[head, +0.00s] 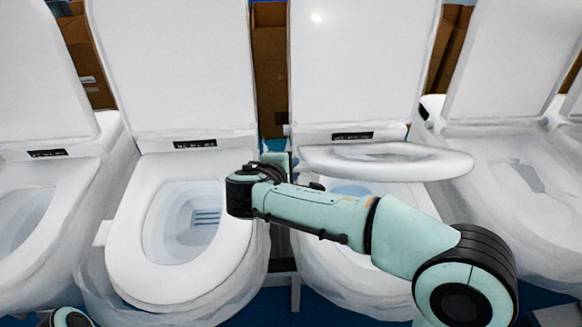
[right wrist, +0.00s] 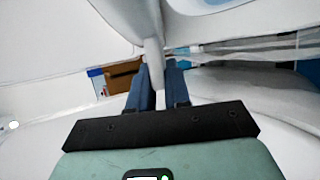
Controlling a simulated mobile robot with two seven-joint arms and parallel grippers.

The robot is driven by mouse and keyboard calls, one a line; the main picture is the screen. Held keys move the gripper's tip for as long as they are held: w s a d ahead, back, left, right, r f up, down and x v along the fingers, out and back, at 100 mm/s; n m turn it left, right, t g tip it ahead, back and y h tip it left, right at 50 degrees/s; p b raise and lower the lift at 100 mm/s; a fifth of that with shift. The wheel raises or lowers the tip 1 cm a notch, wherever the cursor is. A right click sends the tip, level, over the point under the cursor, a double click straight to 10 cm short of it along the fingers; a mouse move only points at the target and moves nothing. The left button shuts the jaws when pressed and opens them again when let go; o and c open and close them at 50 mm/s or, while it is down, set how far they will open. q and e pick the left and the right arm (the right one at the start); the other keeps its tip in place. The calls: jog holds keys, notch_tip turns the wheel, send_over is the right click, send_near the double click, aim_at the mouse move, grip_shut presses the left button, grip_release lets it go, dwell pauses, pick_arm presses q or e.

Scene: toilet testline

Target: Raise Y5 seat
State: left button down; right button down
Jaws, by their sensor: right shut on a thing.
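The toilet right of centre has its white seat (head: 440,168) lifted partway, seen almost edge-on above the bowl (head: 350,190). No label readable as Y5 shows. Its lid (head: 365,60) stands upright behind. My right gripper (head: 285,162) is at the seat's left side. In the right wrist view, my right gripper's blue fingers (right wrist: 158,88) stand on either side of the seat's white rim (right wrist: 150,45) and are shut on it. My right arm crosses in front of the bowl and hides part of it. My left gripper is out of view.
A neighbouring toilet on the left has its seat (head: 130,235) down and its lid (head: 175,65) up. More toilets stand at the far left (head: 25,205) and right (head: 510,180). Cardboard boxes (head: 270,70) are behind. The gap between the two middle toilets is narrow.

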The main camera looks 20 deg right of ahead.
jog(key=shift+r, duration=0.1)
jog(key=c, duration=1.2)
grip_release()
jog(key=shift+o, duration=0.2)
